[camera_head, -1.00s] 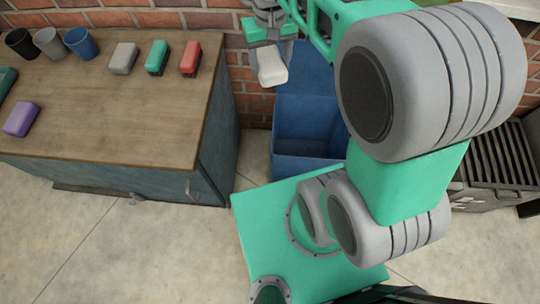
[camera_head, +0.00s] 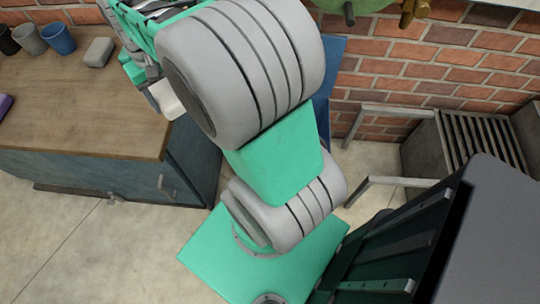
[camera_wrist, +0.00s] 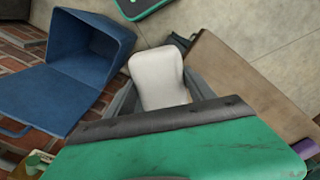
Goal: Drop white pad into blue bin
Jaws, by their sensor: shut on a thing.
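The white pad (camera_wrist: 157,78) is held between the fingers of my gripper (camera_wrist: 160,92), which is shut on it, in the wrist view. In the head view the white pad (camera_head: 167,99) hangs below my gripper (camera_head: 160,88), in front of the bench's right edge in the picture. The blue bin (camera_wrist: 88,46) stands open at the upper left of the wrist view, with its blue lid flap (camera_wrist: 38,98) folded out. The pad appears beside the bin's opening there. In the head view only a strip of the blue bin (camera_head: 325,75) shows; my arm hides the rest.
The wooden bench (camera_head: 80,105) carries a grey pad (camera_head: 98,52), a blue cup (camera_head: 59,38) and a grey cup (camera_head: 29,39). A purple pad (camera_head: 5,103) is at the left edge. A slatted metal rack (camera_head: 470,150) stands right, by the brick wall.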

